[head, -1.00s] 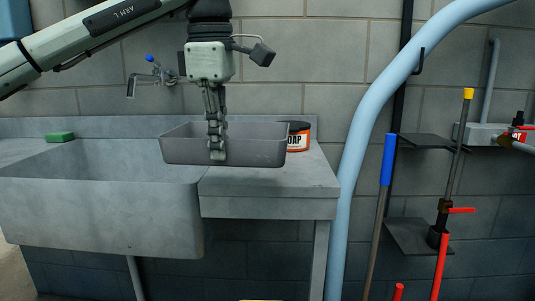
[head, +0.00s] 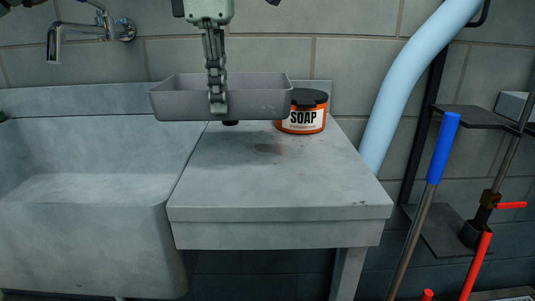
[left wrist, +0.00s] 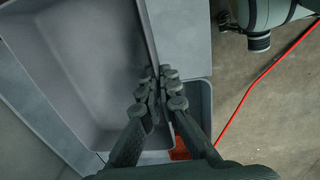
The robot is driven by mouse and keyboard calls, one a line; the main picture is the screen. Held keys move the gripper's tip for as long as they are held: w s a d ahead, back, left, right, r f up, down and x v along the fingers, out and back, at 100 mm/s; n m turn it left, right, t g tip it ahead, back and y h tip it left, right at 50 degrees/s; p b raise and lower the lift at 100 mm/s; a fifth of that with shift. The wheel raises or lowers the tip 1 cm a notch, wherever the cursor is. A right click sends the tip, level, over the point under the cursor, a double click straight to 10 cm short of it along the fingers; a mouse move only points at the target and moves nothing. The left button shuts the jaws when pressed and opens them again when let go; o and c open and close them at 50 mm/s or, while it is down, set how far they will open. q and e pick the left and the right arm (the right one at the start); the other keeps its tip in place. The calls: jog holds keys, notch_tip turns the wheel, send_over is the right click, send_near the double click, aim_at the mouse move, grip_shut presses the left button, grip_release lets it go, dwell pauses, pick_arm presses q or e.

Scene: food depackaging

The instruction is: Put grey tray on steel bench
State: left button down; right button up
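The grey tray (head: 180,103) is a shallow, open container, roughly level in the head view. My left gripper (head: 218,105) is shut on its near wall from above. In the left wrist view, my left gripper's fingers (left wrist: 160,85) pinch the wall of the tray (left wrist: 95,75), whose visible inside is empty. The steel bench (head: 270,185) is the flat grey top right of the sink. The tray hangs above the bench's back part, its left end over the sink side.
A soap tub (head: 304,115) stands on the bench's back right, partly behind the tray's right end. The sink (head: 85,200) adjoins on the left. A blue pipe (head: 405,85) and a blue-handled pole (head: 440,150) stand right. The bench's front is clear.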

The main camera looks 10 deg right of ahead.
pick_arm(q)
jog(key=s+d+f, duration=0.2)
jog(key=s, duration=0.1)
jog(key=s+d+f, duration=0.2)
jog(key=d, duration=0.1)
jog(key=shift+s+d+f, duration=0.3)
jog(key=shift+s+f, duration=0.1)
jog(key=shift+s+d+f, duration=0.1)
jog(key=shift+s+f, duration=0.05)
notch_tip(320, 180, down, 4)
jog(key=shift+r, duration=0.1)
pick_arm(e)
jog(key=shift+f, duration=0.2)
pick_arm(q)
jog(key=c, duration=2)
grip_release()
jog(key=shift+f, duration=0.2)
jog(key=shift+o, duration=1.4)
pick_arm(e)
jog(key=shift+w+r, duration=0.2)
jog(key=shift+r, duration=0.3)
pick_arm(q)
jog(key=shift+r, duration=0.1)
